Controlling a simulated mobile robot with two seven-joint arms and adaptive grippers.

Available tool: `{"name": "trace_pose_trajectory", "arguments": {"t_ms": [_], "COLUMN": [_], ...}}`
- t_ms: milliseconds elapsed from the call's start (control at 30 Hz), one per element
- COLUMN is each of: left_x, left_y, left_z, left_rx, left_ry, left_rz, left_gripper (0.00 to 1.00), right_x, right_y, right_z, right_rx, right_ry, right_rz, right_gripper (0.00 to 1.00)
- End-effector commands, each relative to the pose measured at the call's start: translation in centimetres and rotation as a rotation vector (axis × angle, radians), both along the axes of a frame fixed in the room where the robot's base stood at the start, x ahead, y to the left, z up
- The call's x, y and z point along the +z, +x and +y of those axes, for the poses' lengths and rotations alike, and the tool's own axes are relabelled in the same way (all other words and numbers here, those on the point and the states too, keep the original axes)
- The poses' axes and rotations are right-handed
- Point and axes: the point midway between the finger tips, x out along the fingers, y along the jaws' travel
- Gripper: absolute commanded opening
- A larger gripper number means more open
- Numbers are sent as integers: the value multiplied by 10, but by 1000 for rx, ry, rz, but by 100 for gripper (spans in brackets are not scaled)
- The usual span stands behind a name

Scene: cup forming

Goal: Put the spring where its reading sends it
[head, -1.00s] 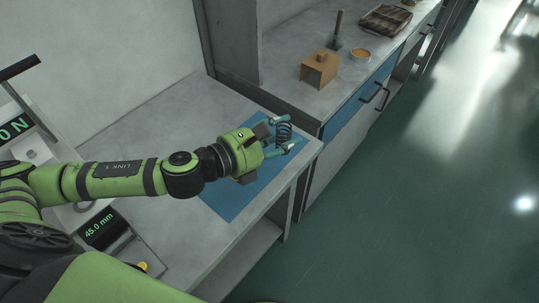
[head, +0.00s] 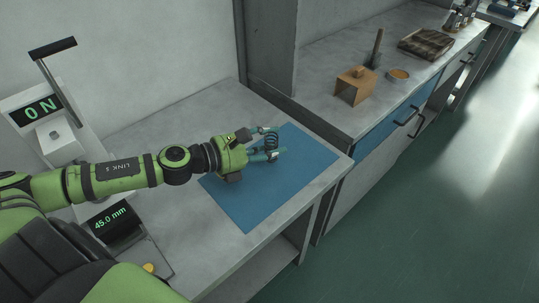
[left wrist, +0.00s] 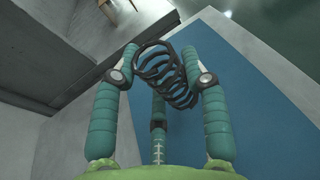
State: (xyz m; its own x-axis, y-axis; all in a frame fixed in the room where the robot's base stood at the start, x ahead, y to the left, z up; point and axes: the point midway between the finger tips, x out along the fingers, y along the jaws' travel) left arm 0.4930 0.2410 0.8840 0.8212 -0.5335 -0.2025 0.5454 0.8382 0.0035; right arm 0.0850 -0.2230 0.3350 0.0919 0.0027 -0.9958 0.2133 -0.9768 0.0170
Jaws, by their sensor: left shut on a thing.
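The spring (head: 270,138) is a dark coil. My left gripper (head: 268,144) is shut on it and holds it over the blue mat (head: 310,155) on the grey bench. In the left wrist view the spring (left wrist: 165,72) lies tilted between the teal fingers (left wrist: 163,78), with the blue mat (left wrist: 240,95) behind it. The tester (head: 50,115) at the left, with a lever on top, reads 0 N on its upper display. A lower display (head: 116,218) reads 45.0 mm. My right gripper is not in view.
A yellow knob (head: 149,268) is near the lower display.

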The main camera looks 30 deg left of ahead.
Motion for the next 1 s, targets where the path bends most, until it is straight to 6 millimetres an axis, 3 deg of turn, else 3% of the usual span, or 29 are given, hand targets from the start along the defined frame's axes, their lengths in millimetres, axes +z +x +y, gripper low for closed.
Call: {"name": "trace_pose_trajectory", "arguments": {"t_ms": [200, 667, 700, 1000], "left_x": [-33, -42, -40, -39], "left_y": [0, 0, 0, -1], "left_z": [0, -1, -1, -1], "left_rx": [3, 0, 0, 0], "left_ry": [-3, -1, -1, -1], "left_rz": [3, 2, 2, 2], "left_gripper": [18, 18, 54, 54], "right_x": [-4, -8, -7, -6], "right_y": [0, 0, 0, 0], "right_z": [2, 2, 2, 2], "right_rx": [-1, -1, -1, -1], "right_ry": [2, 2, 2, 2], "right_rz": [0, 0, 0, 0], "right_gripper": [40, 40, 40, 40]}}
